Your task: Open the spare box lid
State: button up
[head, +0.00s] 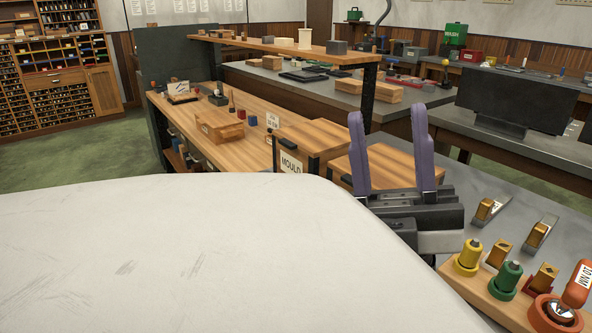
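My gripper (388,114) is at the right of centre in the head view, its two purple fingers pointing up and spread apart with nothing between them. Behind its fingers is a wooden box (387,160) with a flat top, partly hidden by them. Left of it, a wooden box (312,133) has a flat top and a dark block at its left edge; a label reading MOULD shows below. A smaller wooden box (220,125) sits on the bench further left. I read no label saying spare, so I cannot tell which is the spare box.
My pale body fills the lower left. A wooden bench (175,108) with a raised shelf (300,46) runs behind the boxes. At lower right, a wooden rack (490,296) holds yellow, green and orange-handled pieces on a grey table (475,190). Green floor is open at left.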

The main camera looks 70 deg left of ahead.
aim_at(390, 168)
jog(key=u, duration=1.7)
jog(key=k+l+u, duration=0.15)
jog(key=k+l, duration=0.05)
jog(key=l, duration=0.1)
